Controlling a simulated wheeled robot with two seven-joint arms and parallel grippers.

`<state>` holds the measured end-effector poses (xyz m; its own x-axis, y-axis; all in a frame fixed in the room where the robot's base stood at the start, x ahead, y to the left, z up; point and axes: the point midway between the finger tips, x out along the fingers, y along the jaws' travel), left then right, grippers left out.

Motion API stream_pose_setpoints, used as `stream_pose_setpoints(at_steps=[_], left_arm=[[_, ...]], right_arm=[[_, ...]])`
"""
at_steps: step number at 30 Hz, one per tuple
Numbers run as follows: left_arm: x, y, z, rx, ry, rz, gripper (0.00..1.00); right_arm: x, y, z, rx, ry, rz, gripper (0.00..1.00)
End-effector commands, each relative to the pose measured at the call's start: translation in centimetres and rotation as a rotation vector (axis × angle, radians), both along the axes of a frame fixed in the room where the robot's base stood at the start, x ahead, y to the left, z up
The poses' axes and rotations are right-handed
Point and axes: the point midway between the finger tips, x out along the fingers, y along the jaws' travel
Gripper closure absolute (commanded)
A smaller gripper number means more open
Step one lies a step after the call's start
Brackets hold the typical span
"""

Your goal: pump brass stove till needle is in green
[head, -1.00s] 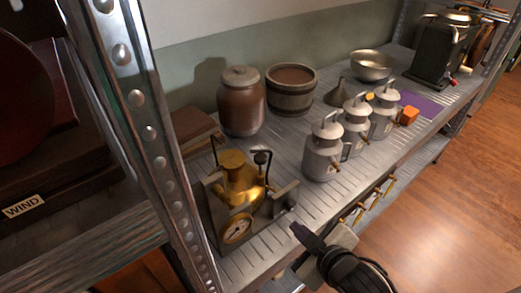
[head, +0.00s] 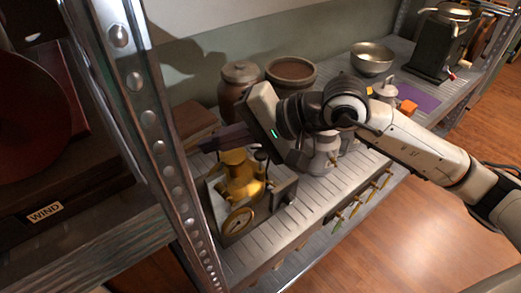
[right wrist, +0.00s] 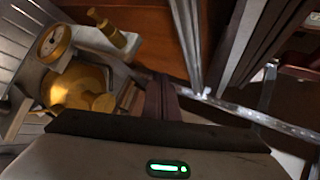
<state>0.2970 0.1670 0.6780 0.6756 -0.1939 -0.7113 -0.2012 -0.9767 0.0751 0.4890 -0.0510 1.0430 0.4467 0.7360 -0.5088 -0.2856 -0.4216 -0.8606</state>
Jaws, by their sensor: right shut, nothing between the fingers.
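The brass stove (head: 240,183) stands in a grey metal frame near the left end of the shelf. Its round dial (head: 238,221) faces the front; the needle and any green zone are too small to read. In the right wrist view the brass body (right wrist: 78,88) lies at the left, with the dial (right wrist: 54,42) and a brass knob (right wrist: 113,33) above it. My right gripper (head: 203,145) is shut and empty, its dark fingers pointing left just above the stove's top. I cannot tell whether they touch it. My left gripper is out of view.
A steel upright (head: 160,150) stands close left of the stove. Behind are a brown jar (head: 238,80) and a wooden tub (head: 290,72). Grey cans (head: 322,155) stand to the right, partly hidden by my arm. A steel bowl (head: 372,58) is farther back.

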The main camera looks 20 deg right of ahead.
Motion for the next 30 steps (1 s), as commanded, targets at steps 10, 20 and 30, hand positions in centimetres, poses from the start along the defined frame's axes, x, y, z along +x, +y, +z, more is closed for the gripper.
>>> stream_pose_setpoints(at_steps=[10, 20, 30], left_arm=[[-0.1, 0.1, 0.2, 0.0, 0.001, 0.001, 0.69], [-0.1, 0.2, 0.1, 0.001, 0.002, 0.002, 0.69], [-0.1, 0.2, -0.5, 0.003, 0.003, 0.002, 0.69]], right_arm=[[5.8, -11.2, -0.2, -0.601, -0.258, -0.06, 1.0], [6.0, -11.7, -0.2, -0.626, -0.266, -0.062, 1.0], [5.9, -11.6, -1.6, -0.623, -0.263, -0.061, 1.0]])
